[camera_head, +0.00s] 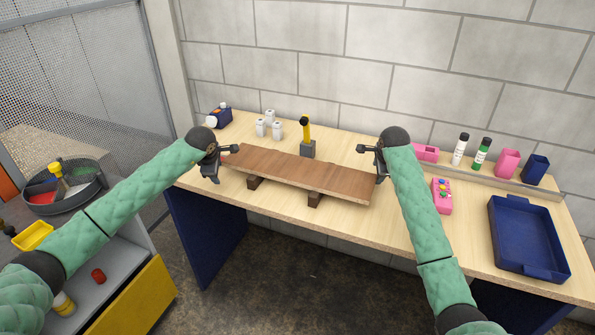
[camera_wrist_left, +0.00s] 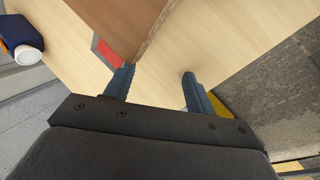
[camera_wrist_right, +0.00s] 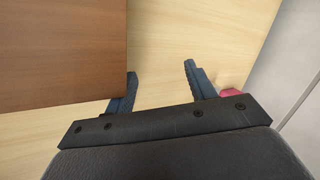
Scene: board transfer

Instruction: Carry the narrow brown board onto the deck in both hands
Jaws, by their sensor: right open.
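The narrow brown board (camera_head: 300,173) lies across two dark brown blocks (camera_head: 315,200) on the light wooden table. My left gripper (camera_head: 221,164) is at the board's left end; its fingers (camera_wrist_left: 158,88) are apart with nothing between them. In the left wrist view, the board's end (camera_wrist_left: 125,22) is just beyond the left finger. My right gripper (camera_head: 372,163) is at the board's right end, open and empty. In the right wrist view, the board (camera_wrist_right: 60,50) lies left of the fingers (camera_wrist_right: 160,85). I cannot tell which surface is the deck.
A yellow-handled tool (camera_head: 307,135) stands in a grey block behind the board. Several white containers (camera_head: 269,122) stand at the back left. A red patch (camera_wrist_left: 104,50) shows beside the board's end.

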